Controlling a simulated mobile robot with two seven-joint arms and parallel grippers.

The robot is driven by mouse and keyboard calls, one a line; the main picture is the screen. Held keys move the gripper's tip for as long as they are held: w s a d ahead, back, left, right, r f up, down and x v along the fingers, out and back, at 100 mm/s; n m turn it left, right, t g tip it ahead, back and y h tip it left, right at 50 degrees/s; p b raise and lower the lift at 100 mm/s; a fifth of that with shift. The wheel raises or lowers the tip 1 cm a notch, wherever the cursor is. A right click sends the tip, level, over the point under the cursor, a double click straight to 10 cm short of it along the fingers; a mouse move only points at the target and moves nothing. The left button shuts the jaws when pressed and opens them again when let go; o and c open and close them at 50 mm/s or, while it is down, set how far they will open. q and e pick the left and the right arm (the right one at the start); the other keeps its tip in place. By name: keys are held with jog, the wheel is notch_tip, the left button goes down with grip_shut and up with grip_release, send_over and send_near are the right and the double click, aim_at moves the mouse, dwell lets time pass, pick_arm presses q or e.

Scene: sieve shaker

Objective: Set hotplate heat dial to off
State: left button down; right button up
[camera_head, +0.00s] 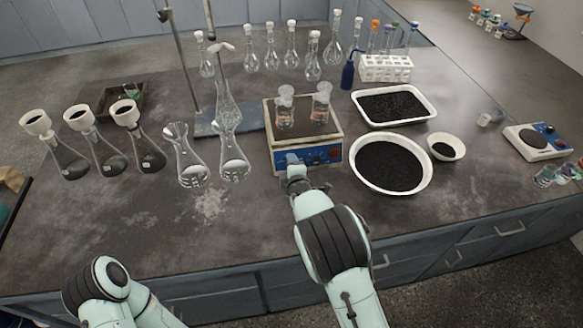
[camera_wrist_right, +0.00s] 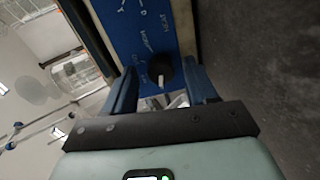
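The hotplate (camera_head: 277,138) stands mid-table with a blue front panel (camera_head: 325,156) and two stoppered glass vessels (camera_head: 285,112) on its top. In the right wrist view, a black round dial (camera_wrist_right: 160,67) with a pale pointer mark sits on the blue panel (camera_wrist_right: 145,25) with white lettering. My right gripper (camera_head: 293,160) is at the left part of the panel. In the wrist view its blue fingers (camera_wrist_right: 161,76) are apart, one on each side of the dial, with gaps visible. The dial is hidden behind the gripper in the head view. My left gripper is out of view; only its arm shows.
A white tray (camera_head: 366,120) and round dish (camera_head: 430,171) of black grains lie right of the hotplate. Conical flasks (camera_head: 192,169) stand close on its left. A second, smaller hotplate (camera_head: 515,133) is at the far right. The table front is clear.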

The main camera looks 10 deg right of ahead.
jog(key=v, duration=1.3)
jog(key=shift+s, duration=0.2)
